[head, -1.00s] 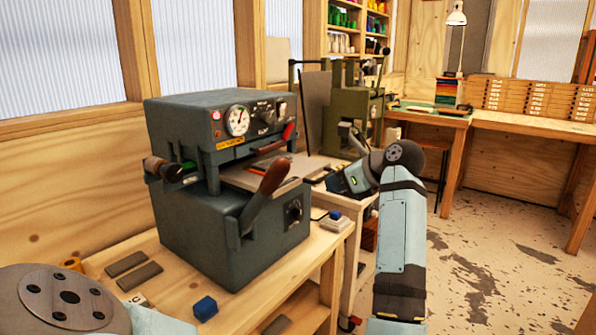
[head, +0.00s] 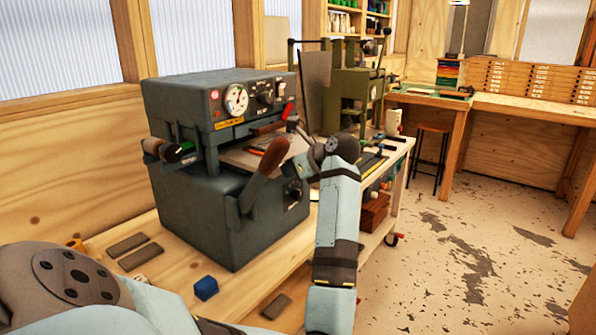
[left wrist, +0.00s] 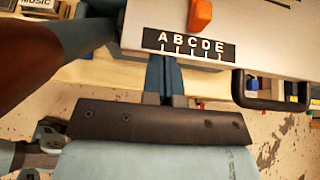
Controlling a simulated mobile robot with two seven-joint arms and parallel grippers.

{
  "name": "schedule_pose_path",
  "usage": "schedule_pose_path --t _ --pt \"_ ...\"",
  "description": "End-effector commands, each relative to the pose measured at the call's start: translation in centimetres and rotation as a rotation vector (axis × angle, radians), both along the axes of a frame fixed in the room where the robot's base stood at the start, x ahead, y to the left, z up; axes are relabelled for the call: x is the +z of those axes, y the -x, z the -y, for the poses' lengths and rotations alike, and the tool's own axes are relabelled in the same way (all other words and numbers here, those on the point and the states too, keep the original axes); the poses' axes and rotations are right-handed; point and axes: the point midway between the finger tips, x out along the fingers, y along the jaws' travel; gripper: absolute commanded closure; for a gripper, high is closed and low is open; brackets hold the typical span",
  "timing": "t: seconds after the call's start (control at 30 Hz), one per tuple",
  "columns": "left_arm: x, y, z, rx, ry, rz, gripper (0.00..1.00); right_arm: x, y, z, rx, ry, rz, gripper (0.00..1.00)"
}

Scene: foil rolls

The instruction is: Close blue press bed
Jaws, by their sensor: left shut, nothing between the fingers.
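The blue-grey press (head: 225,200) stands on the wooden bench at left centre. Its pale flat bed (head: 240,157) sticks out at the front, between the upper and lower housings. In the left wrist view the bed (left wrist: 205,50) fills the top, with a black ABCDE label and an orange knob. My left gripper (head: 299,168) is at the bed's front edge, right of the brown handle, mostly hidden by its own wrist. In the left wrist view its fingers (left wrist: 163,78) are together and empty, just at the label edge; contact is unclear. My right gripper is not in view.
The brown lever handle (head: 264,172) rises close beside my left gripper. An olive press (head: 352,98) stands on a trolley behind. A blue block (head: 206,288) and grey slabs (head: 140,256) lie on the bench. The floor at right is open.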

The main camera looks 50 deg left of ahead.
Motion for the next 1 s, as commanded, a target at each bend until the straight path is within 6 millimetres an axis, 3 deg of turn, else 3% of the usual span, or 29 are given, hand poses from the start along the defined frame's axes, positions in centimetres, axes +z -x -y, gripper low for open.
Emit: schedule_pose_path --t 0.33,0.53,0.7,1.0 --pt "0.0 0.1 -0.4 0.001 0.000 0.001 1.00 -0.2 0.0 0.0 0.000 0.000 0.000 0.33" --pt "-0.2 1.1 -4.5 0.003 -0.001 0.003 1.00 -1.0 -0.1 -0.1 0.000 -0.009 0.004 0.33" --pt "-0.1 2.0 -7.9 0.002 0.000 0.002 1.00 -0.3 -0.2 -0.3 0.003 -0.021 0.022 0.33" --pt "0.0 2.3 -9.0 0.000 0.001 -0.001 1.00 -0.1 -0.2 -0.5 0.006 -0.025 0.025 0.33"
